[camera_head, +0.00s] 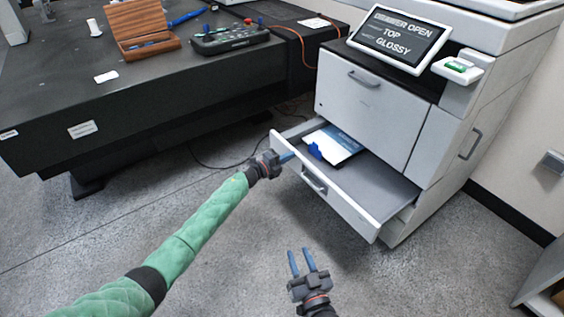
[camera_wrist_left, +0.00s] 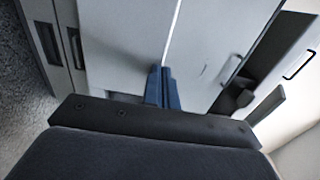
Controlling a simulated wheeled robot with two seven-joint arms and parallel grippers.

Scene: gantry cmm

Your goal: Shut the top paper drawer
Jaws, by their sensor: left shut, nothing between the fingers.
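The open paper drawer (camera_head: 350,207) sticks out from the lower front of the white printer (camera_head: 365,103). Its front panel has a handle (camera_head: 313,183), and a blue-and-white paper pack (camera_head: 340,142) lies inside, at the left. My left gripper (camera_head: 288,157) is shut and empty, with its blue fingertips at the left part of the drawer's front edge; I cannot tell whether they touch. In the left wrist view the shut fingers (camera_wrist_left: 163,88) point at pale grey panels. My right gripper (camera_head: 301,262) is open and empty, below and in front of the drawer.
A closed panel with a handle (camera_head: 365,78) is above the drawer. A dark table (camera_head: 150,85) with a wooden box (camera_head: 140,28) and a control panel (camera_head: 230,38) stands at left. The floor before the drawer is clear.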

